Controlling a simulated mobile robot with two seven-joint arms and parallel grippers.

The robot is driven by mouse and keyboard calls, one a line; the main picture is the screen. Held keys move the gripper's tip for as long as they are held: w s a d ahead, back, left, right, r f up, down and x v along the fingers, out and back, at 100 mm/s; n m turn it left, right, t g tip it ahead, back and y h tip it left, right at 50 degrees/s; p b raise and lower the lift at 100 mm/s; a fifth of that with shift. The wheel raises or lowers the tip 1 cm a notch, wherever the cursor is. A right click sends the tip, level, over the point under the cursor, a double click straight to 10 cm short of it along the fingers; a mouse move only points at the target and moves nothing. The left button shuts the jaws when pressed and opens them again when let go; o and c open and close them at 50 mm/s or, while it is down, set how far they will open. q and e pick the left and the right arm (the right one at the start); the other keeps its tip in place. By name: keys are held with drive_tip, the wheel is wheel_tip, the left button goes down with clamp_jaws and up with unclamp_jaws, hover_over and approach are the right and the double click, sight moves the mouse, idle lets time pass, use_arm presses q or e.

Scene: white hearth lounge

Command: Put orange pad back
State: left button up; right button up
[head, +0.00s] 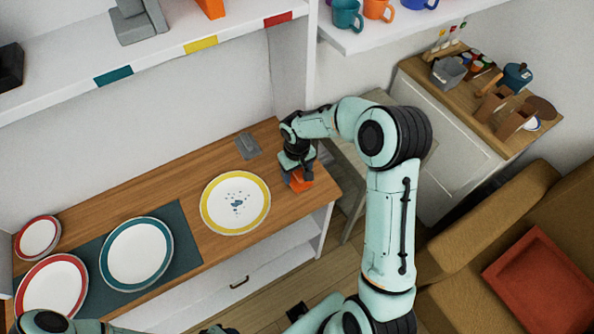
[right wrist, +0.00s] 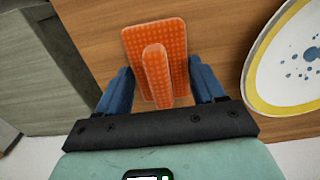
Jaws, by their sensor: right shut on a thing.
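The orange pad (head: 301,181) is at the right end of the wooden counter (head: 185,188), beneath my right gripper (head: 296,168). In the right wrist view the orange pad (right wrist: 136,50) is a dotted slab with a raised ridge, between the blue fingers of my right gripper (right wrist: 160,88). The right gripper is shut on it. The pad is over the wood; I cannot tell whether it touches. My left arm shows only in part at the bottom left; its gripper is not in view.
A yellow-rimmed plate (head: 236,228) lies just left of the pad. A flat grey piece (head: 248,146) lies near the wall. A teal-rimmed plate (head: 136,284) is on a dark mat. The shelf (head: 155,65) above has coloured edge marks, a grey block (head: 136,30) and an orange piece (head: 211,7).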

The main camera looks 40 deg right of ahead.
drive_tip(key=shift+f, duration=0.2)
drive_tip(key=o, duration=1)
use_arm(q)
drive_tip(key=shift+s+f, duration=0.1)
drive_tip(key=shift+f, duration=0.05)
use_arm(e)
drive_tip(key=shift+r, duration=0.1)
drive_tip(key=shift+r, duration=0.3)
use_arm(q)
drive_tip(key=shift+w+r+p, duration=0.4)
drive_tip(key=shift+w+r, duration=0.1)
drive_tip(key=shift+r, duration=0.2)
use_arm(e)
wheel_tip(320, 180, up, 12)
drive_tip(key=shift+f, duration=0.15)
use_arm(q)
drive_tip(key=shift+s, duration=0.15)
use_arm(e)
drive_tip(key=shift+a+f, duration=0.1)
